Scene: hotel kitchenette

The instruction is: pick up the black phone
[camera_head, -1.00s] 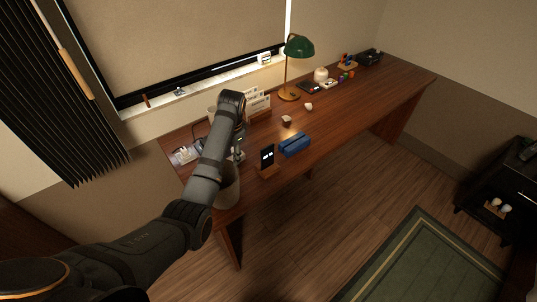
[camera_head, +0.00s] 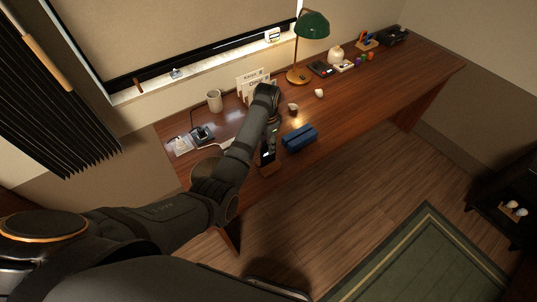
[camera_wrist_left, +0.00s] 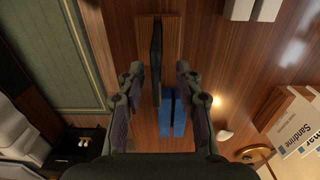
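The black phone (camera_head: 267,154) stands upright in a small wooden stand (camera_head: 266,170) near the front edge of the desk. In the left wrist view the phone (camera_wrist_left: 157,50) shows edge-on as a thin dark strip, with the wooden stand (camera_wrist_left: 174,38) behind it. My left gripper (camera_wrist_left: 158,70) is open, with one finger on each side of the phone's line and gaps on both sides. In the head view the left gripper (camera_head: 270,130) points down just above the phone and partly hides it. My right gripper is not in view.
A blue case (camera_head: 299,138) lies right beside the phone stand; it also shows in the left wrist view (camera_wrist_left: 172,118). A card holder (camera_head: 250,84), a mug (camera_head: 214,100), small cups (camera_head: 293,109) and a green lamp (camera_head: 313,26) stand farther back. The right front of the desk is clear.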

